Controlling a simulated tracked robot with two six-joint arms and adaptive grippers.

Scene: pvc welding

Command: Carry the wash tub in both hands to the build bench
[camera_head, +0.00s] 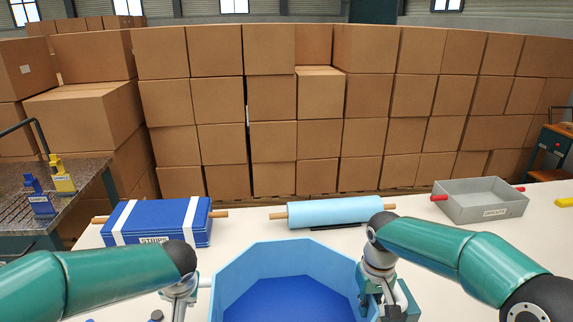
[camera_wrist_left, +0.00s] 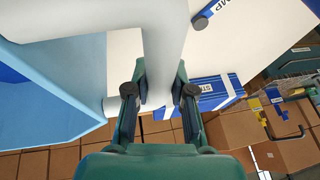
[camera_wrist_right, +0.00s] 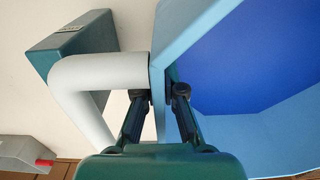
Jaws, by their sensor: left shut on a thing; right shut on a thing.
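The wash tub (camera_head: 247,268) is a light blue, many-sided open tub with a deep blue inside. It is at the bottom middle of the head view, its near part cut off by the frame. My left gripper (camera_head: 180,290) is at its left side; in the left wrist view its fingers (camera_wrist_left: 160,95) close around a white handle bar (camera_wrist_left: 160,45) beside the tub wall (camera_wrist_left: 50,95). My right gripper (camera_head: 385,300) is at the right side; in the right wrist view its fingers (camera_wrist_right: 157,95) straddle the tub's edge, beside a white handle (camera_wrist_right: 85,85).
A white table (camera_head: 260,238) bears a blue striped box (camera_head: 170,220), a light blue roll (camera_head: 335,211) and a grey tray (camera_head: 480,203) beyond the tub. A dark box (camera_wrist_right: 80,45) is close to the right handle. A dark-topped bench (camera_head: 85,190) holds clamps. Cartons (camera_head: 270,100) wall the back.

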